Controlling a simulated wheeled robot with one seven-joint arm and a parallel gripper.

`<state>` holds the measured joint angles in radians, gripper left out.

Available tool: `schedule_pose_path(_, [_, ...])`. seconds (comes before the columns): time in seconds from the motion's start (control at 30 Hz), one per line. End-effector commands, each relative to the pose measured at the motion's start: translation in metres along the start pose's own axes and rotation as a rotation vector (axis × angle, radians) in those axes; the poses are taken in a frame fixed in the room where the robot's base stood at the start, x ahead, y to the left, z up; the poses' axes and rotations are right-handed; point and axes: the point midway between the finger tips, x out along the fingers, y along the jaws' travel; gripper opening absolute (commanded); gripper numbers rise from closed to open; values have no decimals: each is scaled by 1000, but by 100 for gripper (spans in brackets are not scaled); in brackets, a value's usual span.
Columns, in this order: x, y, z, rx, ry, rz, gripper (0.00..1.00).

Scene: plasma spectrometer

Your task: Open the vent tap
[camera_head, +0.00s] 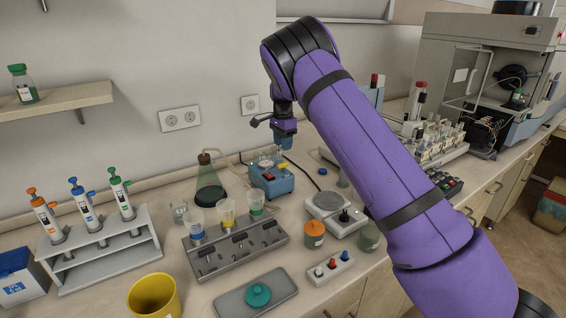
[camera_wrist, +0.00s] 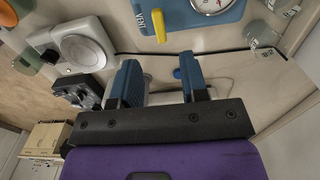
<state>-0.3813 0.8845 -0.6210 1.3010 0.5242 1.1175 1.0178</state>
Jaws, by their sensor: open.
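The vent tap is a small yellow lever (camera_wrist: 159,26) beside a white VENT label on a blue unit (camera_wrist: 184,18), next to a round gauge (camera_wrist: 209,3). In the head view the blue unit (camera_head: 272,182) stands on the bench near the wall, with a bit of yellow at its top right. My gripper (camera_head: 284,140) is above and slightly behind this unit. In the wrist view my gripper (camera_wrist: 159,78) has its two blue fingers apart with nothing held. The yellow lever lies beyond the fingertips, apart from them.
A stoppered flask (camera_head: 210,182) with a hose stands left of the unit. A steel rack with funnels (camera_head: 235,248) is in front. A white hotplate (camera_head: 333,212) is to the right. A glass beaker (camera_wrist: 262,38) shows in the wrist view.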

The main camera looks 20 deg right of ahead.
Motion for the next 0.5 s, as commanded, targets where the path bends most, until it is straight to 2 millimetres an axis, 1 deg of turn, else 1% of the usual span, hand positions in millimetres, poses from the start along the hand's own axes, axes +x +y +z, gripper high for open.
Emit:
schedule_pose_path(0.03, [11, 1, 0, 0, 0, 4, 40])
schedule_pose_path(0.1, [24, 1, 0, 0, 0, 4, 40])
schedule_pose_path(0.3, [56, 1, 0, 0, 0, 3, 40])
schedule_pose_path(0.5, [75, 0, 0, -1, 0, 1, 40])
